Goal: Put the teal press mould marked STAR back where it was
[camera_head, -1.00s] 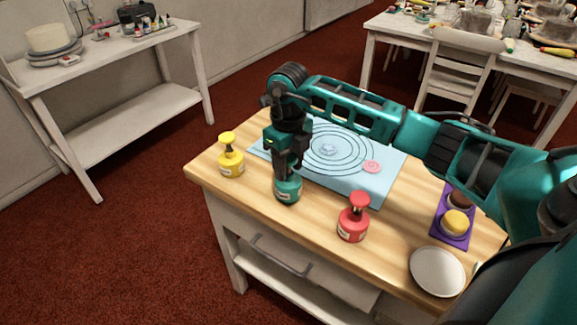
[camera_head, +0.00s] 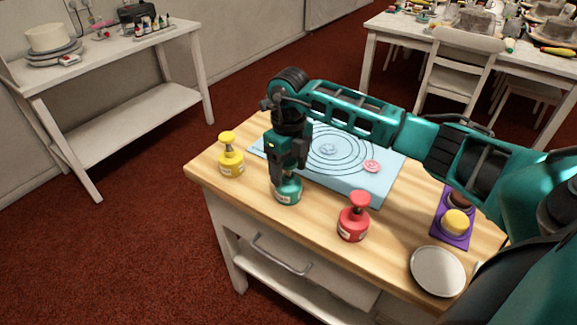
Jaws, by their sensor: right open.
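The teal press mould (camera_head: 288,192) stands upright on the wooden table, between the yellow and red moulds and by the front edge of the blue mat. Its label is too small to read. My right gripper (camera_head: 288,175) points down directly over the teal mould, with its open fingers around or just beside the mould's top. The gripper hides the mould's plunger. I cannot tell whether the fingers touch it. My left gripper is not in view.
A yellow mould (camera_head: 231,160) stands left and a red mould (camera_head: 353,220) right. The blue mat (camera_head: 375,185) holds a pale blue piece (camera_head: 328,149) and a pink piece (camera_head: 371,166). A purple tray (camera_head: 440,231) and white plate (camera_head: 437,271) lie at the right.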

